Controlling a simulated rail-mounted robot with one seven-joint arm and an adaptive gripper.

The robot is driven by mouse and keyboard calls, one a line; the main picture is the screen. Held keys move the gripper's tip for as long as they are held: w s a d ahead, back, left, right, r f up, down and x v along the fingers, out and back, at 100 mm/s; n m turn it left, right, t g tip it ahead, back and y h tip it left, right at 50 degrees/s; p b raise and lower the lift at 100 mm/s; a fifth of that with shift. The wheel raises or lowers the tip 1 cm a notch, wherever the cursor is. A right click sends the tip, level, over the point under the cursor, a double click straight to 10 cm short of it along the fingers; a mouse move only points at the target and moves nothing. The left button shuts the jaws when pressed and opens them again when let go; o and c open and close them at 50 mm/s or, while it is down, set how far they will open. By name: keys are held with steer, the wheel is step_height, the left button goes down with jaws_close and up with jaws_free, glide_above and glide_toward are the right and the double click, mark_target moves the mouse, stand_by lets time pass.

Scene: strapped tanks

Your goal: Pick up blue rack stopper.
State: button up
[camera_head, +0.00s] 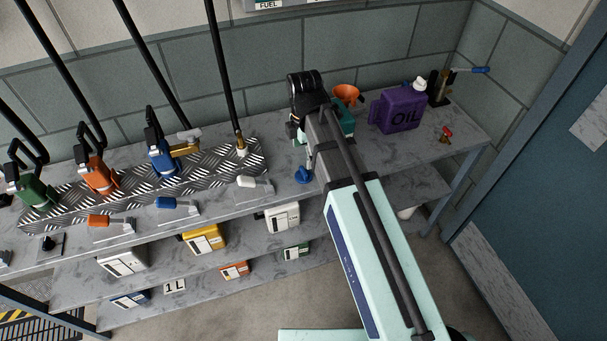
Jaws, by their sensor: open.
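A small blue stopper-like piece (303,175) lies on the grey marbled counter, just left of my arm. A blue-handled piece (166,203) sits further left on a small plate at the counter's front edge; I cannot tell for certain which of the two is the rack stopper. My gripper (297,131) is above the back of the counter, behind the first blue piece and apart from it. It is open, and I see nothing held in it. The arm hides much of its fingers.
Orange (109,221) and white (247,182) handled pieces line the front edge. Nozzles stand on a metal tread plate (255,160) at left. Right of my arm are an orange funnel (346,94), a purple oil can (399,111) and a red valve (447,133). Lower shelves hold canisters.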

mark_target(304, 171)
steer(key=shift+w+a+f+p, duration=0.1)
steer(key=shift+f+p, duration=0.4)
steer(key=shift+f, duration=1.75)
steer(key=shift+w+f+p, duration=0.1)
steer(key=shift+f+p, duration=0.35)
steer(key=shift+f, duration=1.8)
steer(key=c, duration=1.2)
